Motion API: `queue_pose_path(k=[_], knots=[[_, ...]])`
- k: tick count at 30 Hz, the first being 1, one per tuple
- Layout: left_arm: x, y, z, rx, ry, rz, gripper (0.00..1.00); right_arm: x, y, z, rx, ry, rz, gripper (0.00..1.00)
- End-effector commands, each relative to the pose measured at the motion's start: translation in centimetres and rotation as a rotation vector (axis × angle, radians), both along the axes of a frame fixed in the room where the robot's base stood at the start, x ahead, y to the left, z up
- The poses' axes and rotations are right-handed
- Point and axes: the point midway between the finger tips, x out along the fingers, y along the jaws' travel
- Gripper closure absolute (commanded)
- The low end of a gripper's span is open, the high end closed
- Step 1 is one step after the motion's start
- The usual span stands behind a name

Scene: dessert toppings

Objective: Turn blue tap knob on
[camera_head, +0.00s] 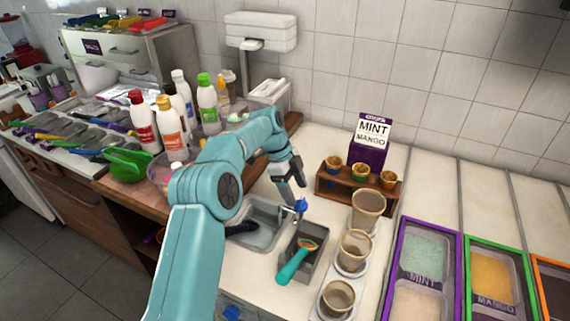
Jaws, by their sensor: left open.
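The small blue tap knob (301,206) is at the right edge of the metal sink (268,238). My teal left arm reaches up from the bottom and bends down over the sink. Its grey left gripper (292,199) is open, pointing down right beside the knob. Its fingers partly cover the tap, and I cannot tell whether they touch the knob. The rest of the tap is mostly hidden. My right gripper is not in view.
A grey container (305,262) with a teal-handled scoop (294,266) stands just right of the sink. Brown cups (355,249) stand in a holder beyond it. Several bottles (171,124) stand behind my arm. A wooden cone rack (340,186) is at the back.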

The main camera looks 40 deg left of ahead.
Motion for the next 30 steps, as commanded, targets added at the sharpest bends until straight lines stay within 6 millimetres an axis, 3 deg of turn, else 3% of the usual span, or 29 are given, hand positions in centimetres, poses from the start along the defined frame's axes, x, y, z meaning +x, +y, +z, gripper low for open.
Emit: queue_pose_path(k=[6, 14, 21, 30], knots=[[-0.4, 2.3, 5.7, 0.003, -0.005, 0.002, 0.30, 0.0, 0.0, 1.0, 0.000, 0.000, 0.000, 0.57], [-1.0, 4.4, 11.7, 0.002, -0.003, 0.002, 0.30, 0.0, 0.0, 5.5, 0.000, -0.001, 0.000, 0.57], [-1.2, 5.2, 13.0, 0.001, -0.002, 0.001, 0.30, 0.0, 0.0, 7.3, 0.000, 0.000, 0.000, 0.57], [-1.2, 5.3, 12.9, 0.001, -0.002, 0.000, 0.30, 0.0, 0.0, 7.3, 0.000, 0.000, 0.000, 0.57]])
